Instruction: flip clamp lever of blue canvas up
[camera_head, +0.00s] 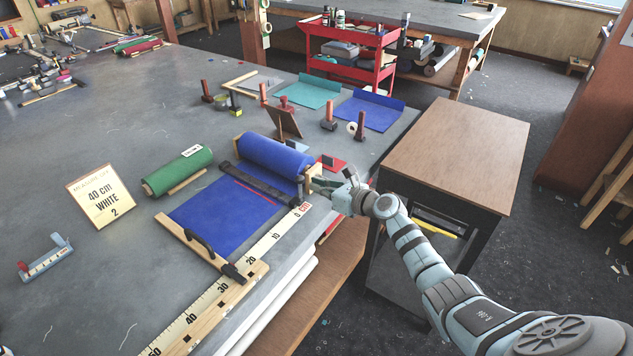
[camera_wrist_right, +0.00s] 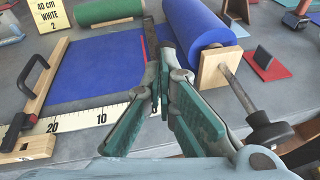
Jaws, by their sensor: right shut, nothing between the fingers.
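The blue canvas roll (camera_head: 272,156) lies on the grey table, and its flat sheet (camera_head: 215,212) runs toward the front left. Both the roll (camera_wrist_right: 203,22) and the sheet (camera_wrist_right: 95,68) show in the right wrist view. A dark clamp bar (camera_head: 255,186) crosses the sheet beside the roll. A dark upright piece (camera_head: 301,187) stands at its right end and looks like the lever. My right gripper (camera_head: 318,184) is at that end; its green fingers (camera_wrist_right: 163,84) are shut and empty and partly hide the bar's end. I cannot tell whether they touch the lever. My left gripper is not in view.
A wooden end block (camera_wrist_right: 217,72) and black knob (camera_wrist_right: 268,130) sit right of my fingers. A measuring strip (camera_head: 215,290) with a black-handled wooden bar (camera_head: 205,245) borders the sheet. A green roll (camera_head: 178,170) and a sign (camera_head: 104,196) stand left. A brown-topped cabinet (camera_head: 455,150) is right.

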